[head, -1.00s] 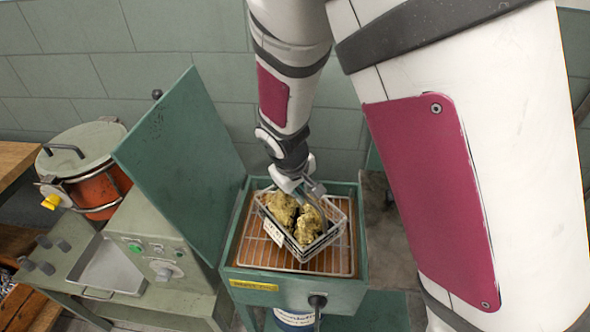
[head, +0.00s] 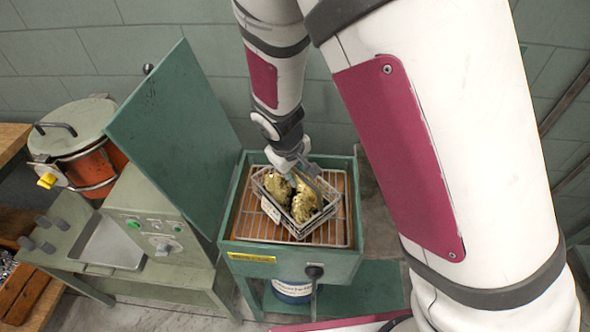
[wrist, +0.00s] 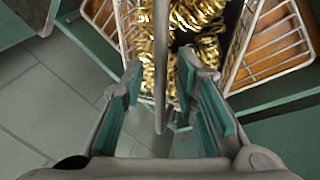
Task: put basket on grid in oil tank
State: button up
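The wire basket (head: 295,228), filled with golden coiled springs (head: 305,203), is inside the green oil tank (head: 290,268). It sits at an angle over the wire grid (head: 255,222) and looks to rest on it, though its underside is hidden. In the wrist view the springs (wrist: 200,15) fill the basket, and its handle bar (wrist: 161,70) runs between my fingers. My gripper (head: 305,178) is above the basket. In the wrist view my gripper (wrist: 160,78) has its fingers apart, with gaps on both sides of the bar.
The tank's green lid (head: 170,120) stands open on the left. A control panel (head: 158,240) and an orange pot with a grey lid (head: 85,135) are farther left. A blue-labelled can (head: 292,292) is below the tank. Floor shows to the right.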

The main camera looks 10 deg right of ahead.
aim_at(290, 198)
jog(key=v, duration=1.1)
jog(key=s+d+r+m+y, duration=0.2)
jog(key=s+d+r+m, duration=0.3)
jog(key=d+r, duration=0.55)
jog(key=s+d+r+m+t, duration=0.1)
jog(key=s+d+r, duration=0.1)
jog(key=s+r, duration=0.2)
jog(key=s+d+r+m+t, duration=0.1)
jog(key=s+d+r, duration=0.1)
jog(key=s, duration=0.8)
jog(key=shift+d+r+p, duration=0.3)
jog(key=shift+d+r, duration=0.1)
jog(key=shift+r, duration=0.5)
jog(key=shift+s, duration=0.1)
